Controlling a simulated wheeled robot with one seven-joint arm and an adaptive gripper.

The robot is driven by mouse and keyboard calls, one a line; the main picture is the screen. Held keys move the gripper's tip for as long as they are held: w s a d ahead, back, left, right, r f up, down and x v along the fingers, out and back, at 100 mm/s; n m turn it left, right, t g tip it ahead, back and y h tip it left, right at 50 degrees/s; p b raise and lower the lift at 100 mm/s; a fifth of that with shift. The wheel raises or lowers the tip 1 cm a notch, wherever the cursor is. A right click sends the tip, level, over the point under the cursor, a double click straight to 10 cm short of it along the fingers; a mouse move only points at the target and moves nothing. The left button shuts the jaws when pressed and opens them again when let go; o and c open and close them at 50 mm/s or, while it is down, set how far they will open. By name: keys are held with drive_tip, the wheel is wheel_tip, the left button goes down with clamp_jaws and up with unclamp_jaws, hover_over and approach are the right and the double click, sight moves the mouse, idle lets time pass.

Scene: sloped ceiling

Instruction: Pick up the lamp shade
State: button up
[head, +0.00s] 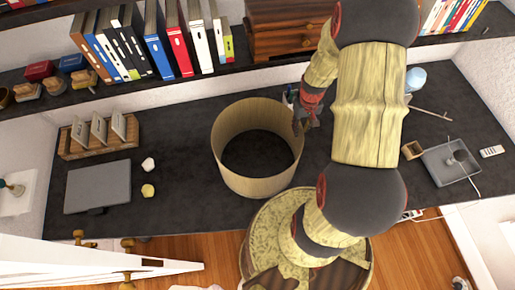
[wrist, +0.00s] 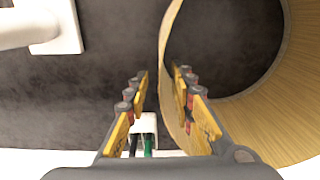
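The lamp shade (head: 232,178) is a pale wood-grained open cylinder standing upright on the dark desk, left of my arm. In the wrist view its curved wall (wrist: 262,113) fills the right side, with dark desk showing through the open middle. My gripper (head: 307,118) is at the shade's right rim in the head view. In the wrist view my gripper (wrist: 160,76) is open, with the near edge of the shade's wall between its two fingers. The right finger overlaps the shade's inner side. I cannot tell whether either finger touches the wall.
A pen holder (wrist: 148,124) lies close by the fingers. A grey laptop (head: 98,187) and a wooden rack (head: 72,150) are at left. A wooden cabinet (head: 280,40) and books stand on the shelf above.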

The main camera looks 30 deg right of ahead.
drive_tip(key=shift+f, duration=0.85)
clamp_jaws()
idle(0.5)
